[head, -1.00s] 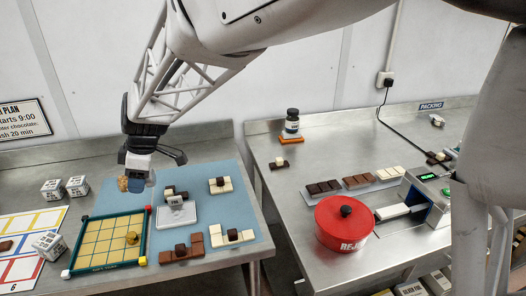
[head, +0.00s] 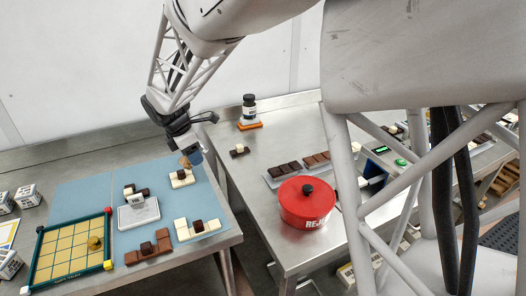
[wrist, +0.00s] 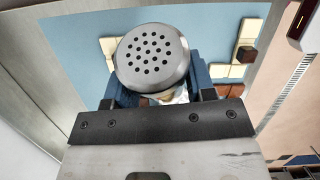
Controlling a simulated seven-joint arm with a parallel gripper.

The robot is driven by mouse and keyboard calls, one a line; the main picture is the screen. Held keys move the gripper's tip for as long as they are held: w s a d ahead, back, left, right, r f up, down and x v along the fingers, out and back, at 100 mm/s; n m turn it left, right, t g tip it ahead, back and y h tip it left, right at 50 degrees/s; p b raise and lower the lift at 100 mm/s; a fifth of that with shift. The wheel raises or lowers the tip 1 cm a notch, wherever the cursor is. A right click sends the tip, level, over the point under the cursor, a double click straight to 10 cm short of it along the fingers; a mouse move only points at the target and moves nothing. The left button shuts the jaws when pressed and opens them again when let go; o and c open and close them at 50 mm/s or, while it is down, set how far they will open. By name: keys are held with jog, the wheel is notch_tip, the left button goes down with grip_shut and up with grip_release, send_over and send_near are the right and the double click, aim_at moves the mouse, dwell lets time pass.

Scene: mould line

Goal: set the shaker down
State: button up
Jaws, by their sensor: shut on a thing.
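In the wrist view the shaker (wrist: 152,58) shows its round silver top, dotted with dark holes. The blue fingers of my gripper (wrist: 155,92) are closed around it. In the head view my gripper (head: 190,154) points down over the right part of the blue mat (head: 75,190). A small tan part of the shaker (head: 185,161) shows beside the fingers there, and the rest is hidden. Close by in that view is a white-and-dark chocolate piece (head: 181,179). I cannot tell how high the shaker is above the mat.
A white block on a pale plate (head: 138,213) and more chocolate pieces stand on the mat. A green-framed grid board (head: 70,247) is at left.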

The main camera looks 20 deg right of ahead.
jog(key=w+d+r+n+t+h, duration=0.2)
jog(key=d+t+h, duration=0.15)
jog(key=d, duration=1.25)
jog(key=w+d+r+n+t+h, duration=0.2)
jog(key=d+h, duration=0.3)
jog(key=d, duration=1)
jog(key=shift+h, duration=0.25)
jog(key=f, duration=0.4)
jog(key=shift+w+d+f, duration=0.15)
jog(key=shift+w+f, duration=0.05)
jog(key=shift+f, duration=0.15)
jog(key=shift+f, duration=0.1)
jog(key=shift+f, duration=3)
jog(key=shift+f, duration=1.9)
jog(key=shift+f, duration=0.15)
